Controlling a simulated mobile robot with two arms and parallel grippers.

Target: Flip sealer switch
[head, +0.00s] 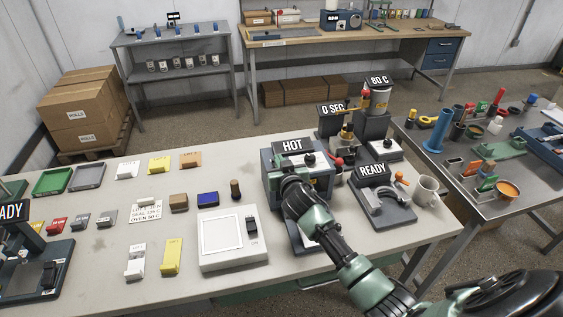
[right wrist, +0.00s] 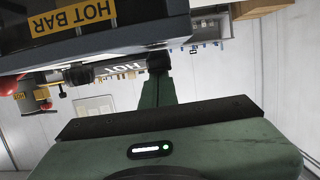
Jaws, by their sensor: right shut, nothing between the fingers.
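The sealer (head: 268,176), a blue-grey machine under a "HOT" sign (head: 293,146), stands on the pale table right of centre. In the right wrist view its dark body (right wrist: 90,30) appears upside down and close, with a yellow "HOT BAR" label (right wrist: 73,18). My right gripper (right wrist: 158,62) is shut and empty, its fingertips close by the sealer's edge; I cannot tell whether they touch. In the head view, my right arm's green wrist covers the sealer's lower front. I cannot make out the sealer's switch. My left gripper is not in view.
A white device (head: 233,250) with a black switch sits left of the sealer. A grey press (head: 385,207) under a "READY" sign and a white mug (head: 428,188) stand to the right. Heaters marked "0 SEC" and "80 C" stand behind. Several small blocks and trays lie left.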

